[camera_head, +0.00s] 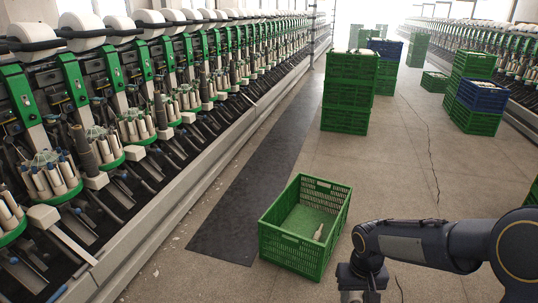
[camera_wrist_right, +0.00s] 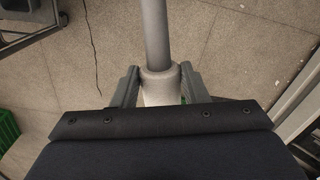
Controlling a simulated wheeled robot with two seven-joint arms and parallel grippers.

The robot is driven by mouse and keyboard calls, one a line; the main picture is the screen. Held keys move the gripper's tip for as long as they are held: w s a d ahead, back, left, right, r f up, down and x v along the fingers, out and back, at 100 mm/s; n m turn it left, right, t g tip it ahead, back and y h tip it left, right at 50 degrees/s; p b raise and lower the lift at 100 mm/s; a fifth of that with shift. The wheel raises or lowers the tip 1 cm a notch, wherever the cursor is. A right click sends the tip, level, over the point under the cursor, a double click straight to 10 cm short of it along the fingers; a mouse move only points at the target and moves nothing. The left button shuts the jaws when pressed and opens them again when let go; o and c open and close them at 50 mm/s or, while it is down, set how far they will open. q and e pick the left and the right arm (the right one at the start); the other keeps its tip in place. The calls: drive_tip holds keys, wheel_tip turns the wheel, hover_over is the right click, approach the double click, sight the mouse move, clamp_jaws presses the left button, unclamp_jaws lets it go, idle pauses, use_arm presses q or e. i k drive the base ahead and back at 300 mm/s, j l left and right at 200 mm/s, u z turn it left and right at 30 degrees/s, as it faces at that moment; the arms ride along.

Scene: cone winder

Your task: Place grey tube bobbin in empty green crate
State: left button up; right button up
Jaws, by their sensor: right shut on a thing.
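The open green crate (camera_head: 283,248) stands on the floor, in front of and to the left of my right arm in the head view. A small pale object (camera_head: 318,232) that looks like a bobbin lies inside it near the right wall. My right gripper (camera_head: 359,292) points down at the bottom edge, right of the crate and apart from it. In the right wrist view my right gripper (camera_wrist_right: 160,90) is shut on the grey tube bobbin (camera_wrist_right: 155,35), around its pale thicker end. The tube's far end runs out of the frame. My left gripper is not in view.
Winding machines (camera_head: 125,100) line the left side, with a dark floor mat (camera_head: 255,180) alongside. Stacked green crates (camera_head: 346,108) stand farther back, and more green and blue crates (camera_head: 480,97) stand at the right. The floor (camera_head: 385,175) behind the crate is clear.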

sight(308, 221)
drive_tip(key=i+j+u, duration=0.1)
drive_tip(key=i, duration=0.65)
drive_tip(key=i+u, duration=0.15)
drive_tip(key=i, duration=0.65)
drive_tip(key=i+l+u, duration=0.1)
drive_tip(key=i, duration=0.65)
drive_tip(key=i+l+u, duration=0.1)
drive_tip(key=i, duration=0.7)
